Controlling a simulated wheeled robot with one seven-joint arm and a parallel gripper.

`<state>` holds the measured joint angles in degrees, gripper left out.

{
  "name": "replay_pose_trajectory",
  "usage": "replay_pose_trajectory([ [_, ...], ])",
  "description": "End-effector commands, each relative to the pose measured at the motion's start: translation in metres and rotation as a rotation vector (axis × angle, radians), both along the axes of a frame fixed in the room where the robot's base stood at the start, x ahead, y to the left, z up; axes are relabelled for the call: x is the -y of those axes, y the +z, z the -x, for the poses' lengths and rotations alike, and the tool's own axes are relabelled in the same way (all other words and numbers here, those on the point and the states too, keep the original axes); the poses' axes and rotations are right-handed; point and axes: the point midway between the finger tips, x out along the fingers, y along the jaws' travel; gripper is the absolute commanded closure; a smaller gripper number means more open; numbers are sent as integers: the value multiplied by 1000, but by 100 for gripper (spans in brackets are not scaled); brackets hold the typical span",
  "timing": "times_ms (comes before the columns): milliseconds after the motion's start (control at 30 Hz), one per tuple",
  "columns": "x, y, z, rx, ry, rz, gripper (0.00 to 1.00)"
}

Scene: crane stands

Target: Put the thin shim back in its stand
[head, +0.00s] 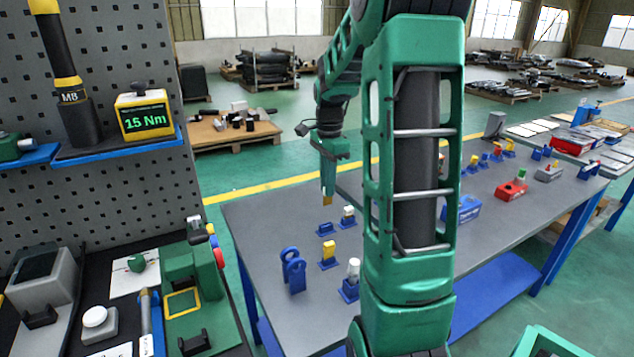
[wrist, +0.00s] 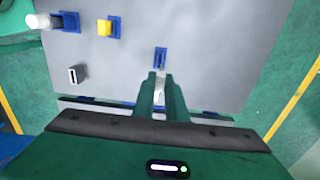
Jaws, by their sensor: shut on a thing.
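My gripper (head: 327,188) is shut on the thin shim (head: 327,194), a narrow brass-coloured strip that hangs upright above the table. In the wrist view, the shim (wrist: 160,88) shows as a pale sliver between my fingers, partly hidden by them. Below my gripper on the table is a small, low blue stand (head: 326,229), which looks empty. In the wrist view, this stand (wrist: 160,56) lies just past my fingertips, with a dark slot in it. The shim is apart from the stand in the head view.
Near the stand are a yellow piece (head: 328,248) in a blue base, a white-topped piece (head: 348,212) and a white cylinder (head: 354,266) in a blue holder. A tall blue piece with holes (head: 293,270) stands closer. Bare grey table (head: 265,230) lies left of the stand.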

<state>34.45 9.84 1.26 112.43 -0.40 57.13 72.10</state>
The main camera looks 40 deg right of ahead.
Motion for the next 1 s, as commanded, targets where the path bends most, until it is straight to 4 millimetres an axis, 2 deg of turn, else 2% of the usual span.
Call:
replay_pose_trajectory([
  [367,-7,-2,-3,-1,8,0,100],
  [1000,-7,-50,-3,-2,7,-1,100],
])
